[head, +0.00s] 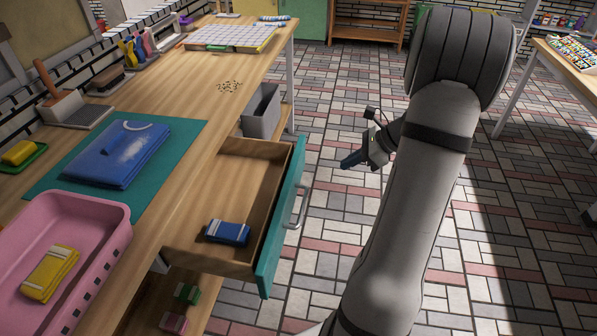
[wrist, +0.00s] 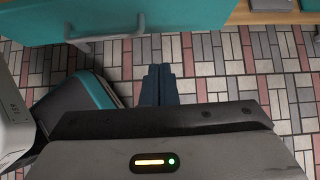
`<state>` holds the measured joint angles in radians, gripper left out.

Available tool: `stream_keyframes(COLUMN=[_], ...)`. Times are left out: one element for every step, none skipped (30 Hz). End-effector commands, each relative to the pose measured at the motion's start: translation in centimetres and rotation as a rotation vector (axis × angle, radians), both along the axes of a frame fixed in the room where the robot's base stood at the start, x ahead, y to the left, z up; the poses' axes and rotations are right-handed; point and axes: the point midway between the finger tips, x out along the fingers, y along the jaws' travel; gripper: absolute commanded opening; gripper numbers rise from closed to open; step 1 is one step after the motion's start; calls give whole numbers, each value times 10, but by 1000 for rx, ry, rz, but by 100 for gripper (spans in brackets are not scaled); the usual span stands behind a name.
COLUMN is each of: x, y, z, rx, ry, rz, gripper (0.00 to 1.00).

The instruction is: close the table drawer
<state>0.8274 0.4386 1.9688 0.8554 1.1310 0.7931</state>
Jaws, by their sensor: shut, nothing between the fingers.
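The table drawer (head: 235,193) is pulled out from under the wooden table (head: 190,75). It has a teal front (head: 281,220) with a grey bar handle (head: 301,197). A folded blue cloth bundle (head: 227,232) lies inside it. My gripper (head: 350,161) is to the right of the drawer front, apart from it, with its dark fingers shut and empty. In the wrist view, the teal front (wrist: 190,22) and the handle (wrist: 108,45) are at the top, beyond the shut fingertips (wrist: 159,70).
A grey bin (head: 262,112) stands on the lower shelf behind the drawer. A pink tub (head: 100,215) and a blue folded item (head: 118,155) on a teal mat (head: 185,140) are on the tabletop. The tiled floor (head: 335,225) right of the drawer is clear.

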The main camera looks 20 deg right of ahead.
Motion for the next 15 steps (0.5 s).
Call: stream_keyframes(x=[1, 2, 3, 4, 6, 8, 10, 13, 16, 19, 22, 25, 28, 31, 34], y=[-3, -3, -2, 0, 3, 7, 10, 14, 19, 24, 28, 34, 38, 42, 47], z=[-5, -6, -8, -9, -12, -16, -19, -23, -29, -34, -39, -45, -50, -55, -61], rx=[11, 15, 17, 17, 17, 17, 18, 18, 17, 18, 17, 17, 17, 17, 16], ry=[2, 3, 4, 4, 4, 4, 5, 5, 6, 5, 5, 5, 5, 5, 6], rz=[-17, -21, -23, -23, -21, -18, -16, -14, -12, -10, -9, -7, -6, -7, -6], gripper=[0, 0, 0, 0, 0, 0, 0, 0, 0, 0, 0, 0, 0, 0, 0])
